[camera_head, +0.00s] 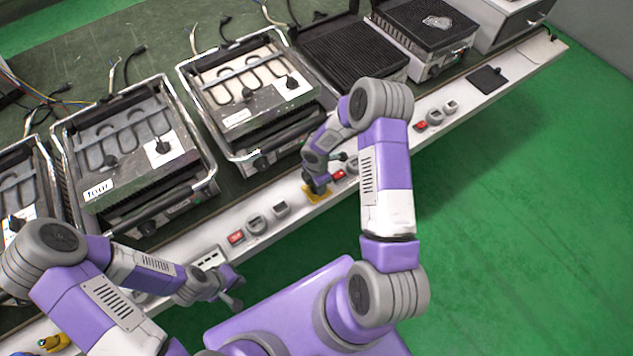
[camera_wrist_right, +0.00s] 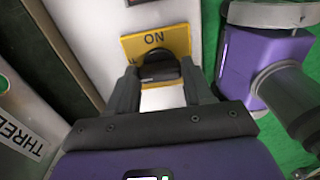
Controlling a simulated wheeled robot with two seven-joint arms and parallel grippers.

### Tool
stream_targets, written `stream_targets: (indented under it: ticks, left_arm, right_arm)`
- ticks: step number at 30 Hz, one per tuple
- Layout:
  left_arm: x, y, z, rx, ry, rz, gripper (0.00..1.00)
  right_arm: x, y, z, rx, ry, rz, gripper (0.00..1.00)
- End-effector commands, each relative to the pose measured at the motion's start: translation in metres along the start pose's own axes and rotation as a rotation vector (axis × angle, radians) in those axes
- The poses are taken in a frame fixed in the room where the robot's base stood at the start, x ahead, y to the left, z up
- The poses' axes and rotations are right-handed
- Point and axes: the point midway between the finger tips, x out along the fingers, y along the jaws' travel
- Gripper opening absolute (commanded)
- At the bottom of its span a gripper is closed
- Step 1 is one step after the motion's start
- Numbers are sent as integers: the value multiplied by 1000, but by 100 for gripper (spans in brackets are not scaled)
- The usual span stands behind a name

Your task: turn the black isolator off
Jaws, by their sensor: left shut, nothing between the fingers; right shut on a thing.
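The black isolator (camera_wrist_right: 160,68) is a dark knob on a yellow plate (camera_wrist_right: 155,42) marked ON, fixed to the white panel. My right gripper (camera_wrist_right: 161,80) is shut on its knob, with one finger on each side. The knob's base is partly hidden by the fingers, and I cannot tell its exact turn. In the head view the yellow plate (camera_head: 318,196) shows under my right gripper (camera_head: 316,184). My left gripper (camera_head: 236,292) is shut and empty, low in front of the white rail, away from the isolator.
The white rail (camera_head: 275,227) carries red switches (camera_head: 236,238), grey sockets and a second yellow isolator (camera_head: 52,343) at lower left. Open heating units (camera_head: 250,90) stand behind it. Beside the isolator lies a panel marked THREE (camera_wrist_right: 20,132). Green floor (camera_head: 520,190) is clear at right.

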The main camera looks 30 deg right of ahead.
Motion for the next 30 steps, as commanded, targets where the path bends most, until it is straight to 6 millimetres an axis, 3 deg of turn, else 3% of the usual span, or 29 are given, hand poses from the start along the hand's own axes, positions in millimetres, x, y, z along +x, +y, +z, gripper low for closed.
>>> stream_targets:
  ticks: [17,18,22,30]
  left_arm:
    - [-1,0,0,0,0,0,0]
    - [-1,0,0,0,0,0,0]
    - [-1,0,0,0,0,0,0]
    - [-1,0,0,0,0,0,0]
  right_arm:
    - [0,0,1,-36,-1,-1,21]
    - [0,0,1,-36,-2,-1,54]
    - [0,0,0,-35,-1,-1,74]
    - [0,0,0,-33,0,0,77]
